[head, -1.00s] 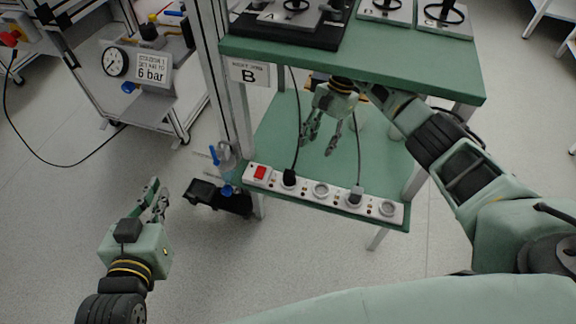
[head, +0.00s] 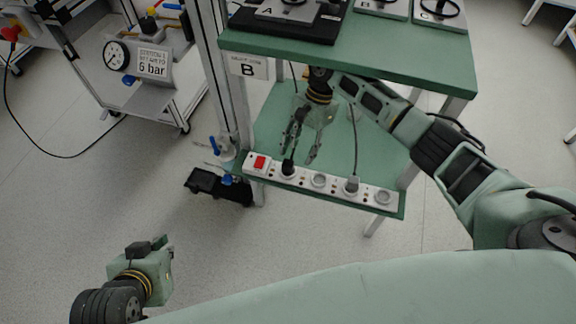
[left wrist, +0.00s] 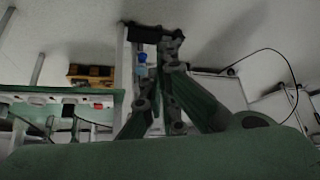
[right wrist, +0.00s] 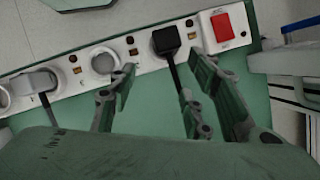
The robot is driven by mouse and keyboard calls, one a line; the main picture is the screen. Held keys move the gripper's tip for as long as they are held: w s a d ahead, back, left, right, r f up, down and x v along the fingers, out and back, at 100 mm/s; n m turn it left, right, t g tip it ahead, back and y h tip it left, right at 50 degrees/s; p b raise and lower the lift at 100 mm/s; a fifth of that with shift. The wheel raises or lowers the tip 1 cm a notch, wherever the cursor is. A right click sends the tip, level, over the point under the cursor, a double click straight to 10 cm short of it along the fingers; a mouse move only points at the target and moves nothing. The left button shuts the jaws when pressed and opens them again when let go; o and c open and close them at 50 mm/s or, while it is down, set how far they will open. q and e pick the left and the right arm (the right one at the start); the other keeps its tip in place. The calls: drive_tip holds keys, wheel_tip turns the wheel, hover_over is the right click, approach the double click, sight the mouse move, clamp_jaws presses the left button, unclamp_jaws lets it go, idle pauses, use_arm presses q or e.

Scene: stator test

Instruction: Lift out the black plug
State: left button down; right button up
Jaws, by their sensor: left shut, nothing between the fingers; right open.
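The black plug (head: 288,168) sits in the white power strip (head: 335,186) on the lower shelf, near the red switch. In the right wrist view the black plug (right wrist: 166,40) shows with its cable running down. My right gripper (head: 301,152) is under the tabletop, above the strip by the plug. In the right wrist view my right gripper (right wrist: 160,74) is open and empty, its fingers spread either side of the plug's cable. My left gripper (head: 160,264) is at the lower left, away from the strip. The left wrist view shows its fingers (left wrist: 168,42) shut and empty.
A grey plug (head: 352,185) with a cable is in the same strip, with empty sockets beside it. The red switch (right wrist: 222,27) is close to the black plug. The green tabletop (head: 400,62) overhangs my right arm.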

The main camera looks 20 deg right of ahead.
sight(290, 161)
drive_tip(key=s+a, duration=0.2)
drive_tip(key=a, duration=0.1)
drive_tip(key=shift+s+a+f+b, duration=0.1)
drive_tip(key=shift+a+b, duration=0.05)
drive_tip(key=shift+b, duration=0.3)
drive_tip(key=shift+s+a+f+b, duration=0.1)
drive_tip(key=shift+f+b, duration=0.35)
drive_tip(key=shift+b, duration=0.5)
use_arm(q)
drive_tip(key=w+d+r+t+h, duration=0.2)
drive_tip(key=w+d+r+t, duration=0.2)
drive_tip(key=w+r+t, duration=0.3)
wheel_tip(290, 161, up, 3)
drive_tip(key=w, duration=0.2)
drive_tip(key=shift+w, duration=0.4)
drive_tip(key=shift+r, duration=0.1)
use_arm(e)
drive_tip(key=shift+c, duration=0.2)
clamp_jaws()
